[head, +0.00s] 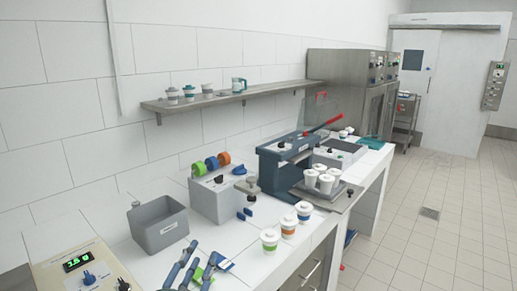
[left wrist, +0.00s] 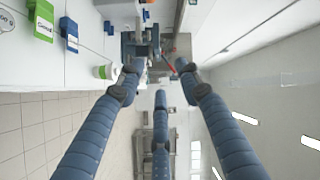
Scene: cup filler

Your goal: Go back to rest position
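My left gripper (head: 201,257) shows at the bottom of the head view, above the front part of the white counter (head: 150,262). In the left wrist view its blue-grey padded fingers (left wrist: 158,78) are spread apart with nothing between them. My right gripper is in neither view.
Cups with coloured bands (head: 270,240) stand near the counter's front edge, right of my left gripper. A green packet (left wrist: 43,20) and a blue packet (left wrist: 69,35) are close by. A grey bin (head: 160,228), a scale (head: 85,272) and a blue machine (head: 285,165) also stand there.

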